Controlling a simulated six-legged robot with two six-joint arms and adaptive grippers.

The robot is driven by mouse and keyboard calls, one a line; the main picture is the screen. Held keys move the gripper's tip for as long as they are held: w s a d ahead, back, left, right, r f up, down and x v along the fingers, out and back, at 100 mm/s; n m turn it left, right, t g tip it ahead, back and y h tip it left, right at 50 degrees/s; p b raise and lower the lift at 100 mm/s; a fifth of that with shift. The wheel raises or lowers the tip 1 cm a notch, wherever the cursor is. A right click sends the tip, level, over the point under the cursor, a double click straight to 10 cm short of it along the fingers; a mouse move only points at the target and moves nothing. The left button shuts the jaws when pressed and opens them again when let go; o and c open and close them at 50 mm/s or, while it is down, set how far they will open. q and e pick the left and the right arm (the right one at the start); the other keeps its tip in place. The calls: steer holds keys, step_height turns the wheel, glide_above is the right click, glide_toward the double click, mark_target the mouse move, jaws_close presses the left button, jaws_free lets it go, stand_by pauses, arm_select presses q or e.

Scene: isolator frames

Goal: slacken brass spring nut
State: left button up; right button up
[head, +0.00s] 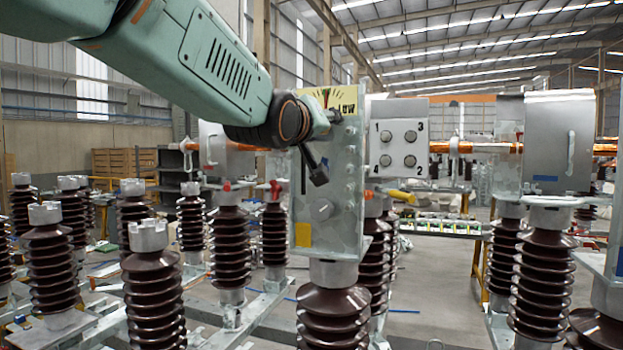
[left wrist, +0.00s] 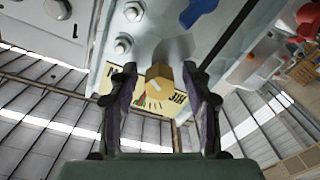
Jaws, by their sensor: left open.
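A brass nut (left wrist: 158,80) sits on a grey shaft in the left wrist view, in front of a yellow dial plate (left wrist: 135,107). In the head view the dial plate (head: 334,95) tops an upright pale metal frame (head: 343,215); the nut cannot be made out there, behind my gripper. My left gripper (head: 324,148) is at the upper part of this frame. In the left wrist view my left gripper (left wrist: 160,78) is open, one finger on each side of the nut, with visible gaps. My right gripper is in neither view.
A grey box with numbered round fittings (head: 399,140) stands just right of the frame. Brown ribbed insulators (head: 153,295) crowd the left and foreground. A grey metal cabinet (head: 558,140) is at right. Bolts (left wrist: 123,45) stick out of the plate near my fingers.

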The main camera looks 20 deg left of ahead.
arm_select(q)
steer(key=m+b, duration=0.1)
steer(key=m, duration=0.3)
steer(key=shift+m, duration=0.4)
steer(key=m+b, duration=0.1)
steer(key=m, duration=0.3)
steer(key=shift+a+f+m, duration=0.1)
steer(key=shift+m, duration=0.3)
steer(key=m+b, duration=0.1)
steer(key=m, duration=0.2)
steer(key=shift+m, duration=0.4)
steer(key=m+b, duration=0.2)
steer(key=m, duration=1)
steer(key=shift+b, duration=0.4)
steer(key=m, duration=0.4)
steer(key=shift+r, duration=0.2)
steer(key=m, duration=0.4)
steer(key=shift+p, duration=0.3)
steer(key=shift+f, duration=0.1)
